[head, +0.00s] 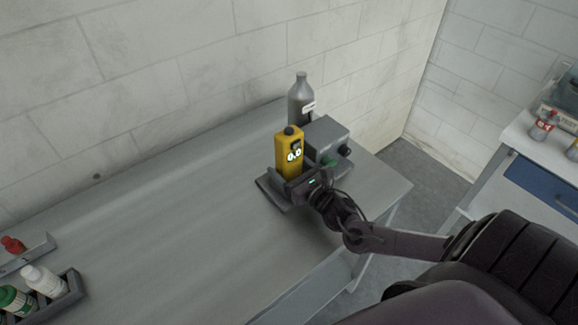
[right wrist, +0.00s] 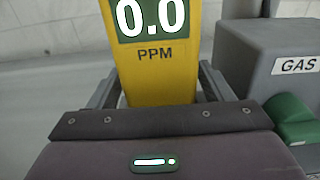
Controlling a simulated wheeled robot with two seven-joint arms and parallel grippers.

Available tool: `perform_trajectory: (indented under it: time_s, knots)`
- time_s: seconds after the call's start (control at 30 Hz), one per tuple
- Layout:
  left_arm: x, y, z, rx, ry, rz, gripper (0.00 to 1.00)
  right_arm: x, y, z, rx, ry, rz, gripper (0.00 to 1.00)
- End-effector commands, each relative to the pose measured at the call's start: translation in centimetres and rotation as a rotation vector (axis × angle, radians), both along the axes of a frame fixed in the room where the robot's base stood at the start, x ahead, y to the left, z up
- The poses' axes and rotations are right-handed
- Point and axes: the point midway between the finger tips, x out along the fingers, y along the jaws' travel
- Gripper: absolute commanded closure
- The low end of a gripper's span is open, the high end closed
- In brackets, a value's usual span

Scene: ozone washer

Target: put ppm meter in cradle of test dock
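The yellow ppm meter (head: 289,153) stands upright at the left of the grey test dock (head: 329,138) on the bench. Its display reads 0.0, and its lower front fills the top of the right wrist view (right wrist: 158,72). The cradle is mostly hidden behind the meter and my gripper, so I cannot tell whether the meter's foot is fully seated in it. My right gripper (head: 303,181) is at the meter's lower front. Its fingers (right wrist: 160,88) lie along both sides of the meter with no clear gap at the tips. My left gripper is out of view.
A grey bottle (head: 300,100) stands behind the dock near the wall. The dock's GAS block (right wrist: 275,65) and green fitting (right wrist: 292,115) are close right of the gripper. Bottles in a dark tray (head: 72,288) stand at the lower left. The bench middle is clear.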

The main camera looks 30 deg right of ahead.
Motion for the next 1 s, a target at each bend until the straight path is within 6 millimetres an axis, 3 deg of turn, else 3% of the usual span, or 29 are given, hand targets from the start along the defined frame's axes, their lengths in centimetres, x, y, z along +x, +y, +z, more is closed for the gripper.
perform_trajectory:
  time_s: [0.37,0.47,1.0]
  knots:
    - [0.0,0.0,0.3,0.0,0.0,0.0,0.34,0.0,0.0,0.4,0.0,0.0,0.0,0.2]
    - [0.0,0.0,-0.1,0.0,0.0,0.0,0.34,-0.9,-0.1,0.0,-0.002,0.003,0.001,0.2]
    - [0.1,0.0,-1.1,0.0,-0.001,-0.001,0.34,-10.4,-0.8,0.0,-0.001,0.004,0.001,0.2]
